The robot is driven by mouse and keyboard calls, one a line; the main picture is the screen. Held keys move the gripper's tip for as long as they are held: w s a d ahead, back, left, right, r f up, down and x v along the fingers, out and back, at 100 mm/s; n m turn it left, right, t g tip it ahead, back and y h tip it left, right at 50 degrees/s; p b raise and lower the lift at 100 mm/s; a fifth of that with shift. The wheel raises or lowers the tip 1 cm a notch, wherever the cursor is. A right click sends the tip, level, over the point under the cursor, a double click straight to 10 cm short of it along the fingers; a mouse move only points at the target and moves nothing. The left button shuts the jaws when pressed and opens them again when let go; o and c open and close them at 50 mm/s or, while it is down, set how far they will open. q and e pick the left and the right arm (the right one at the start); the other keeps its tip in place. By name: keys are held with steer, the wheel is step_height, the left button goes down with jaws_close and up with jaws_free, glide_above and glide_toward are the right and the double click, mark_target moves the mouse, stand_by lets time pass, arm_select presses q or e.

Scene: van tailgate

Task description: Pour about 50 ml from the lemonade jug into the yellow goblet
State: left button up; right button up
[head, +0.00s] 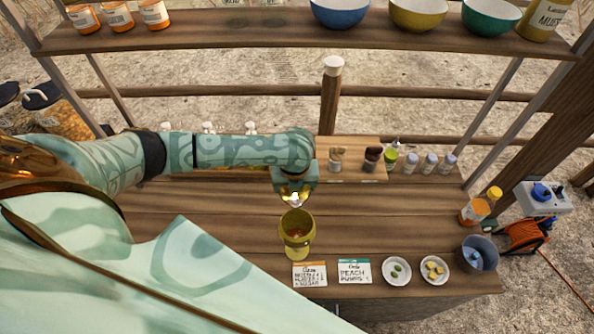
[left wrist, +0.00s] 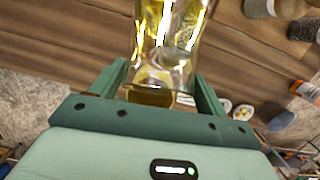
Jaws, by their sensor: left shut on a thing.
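The yellow goblet (head: 297,246) stands upright on the wooden counter, with something reddish-brown inside. My left gripper (head: 294,190) is just behind and above the goblet. In the left wrist view, the left gripper (left wrist: 160,92) is shut on a clear glass vessel with yellow liquid, which looks like the lemonade jug (left wrist: 168,45). In the head view only a small yellow, shiny part of the jug shows under the gripper, so its tilt and any stream are unclear. My right gripper is not in view.
Two label cards (head: 309,274) and (head: 355,272), a plate with green pieces (head: 397,281) and one with yellow pieces (head: 444,281) lie near the front edge. Several small bottles line the back.

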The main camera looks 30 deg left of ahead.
arm_select(q)
steer(key=shift+s+d+r+t+y+b, duration=0.1)
steer(key=shift+d+r+t+y+b, duration=0.1)
steer(key=shift+r+t+y+b, duration=0.3)
steer(key=shift+s+d+t+y+b, duration=0.2)
steer(key=shift+s+t+y+b, duration=0.2)
steer(key=shift+t+b, duration=0.4)
stand_by(0.5)
steer(key=shift+r, duration=0.1)
steer(key=shift+s+d, duration=0.2)
steer(key=shift+s+d+f, duration=0.2)
steer(key=shift+s+d, duration=0.05)
steer(key=shift+s, duration=0.1)
stand_by(1.2)
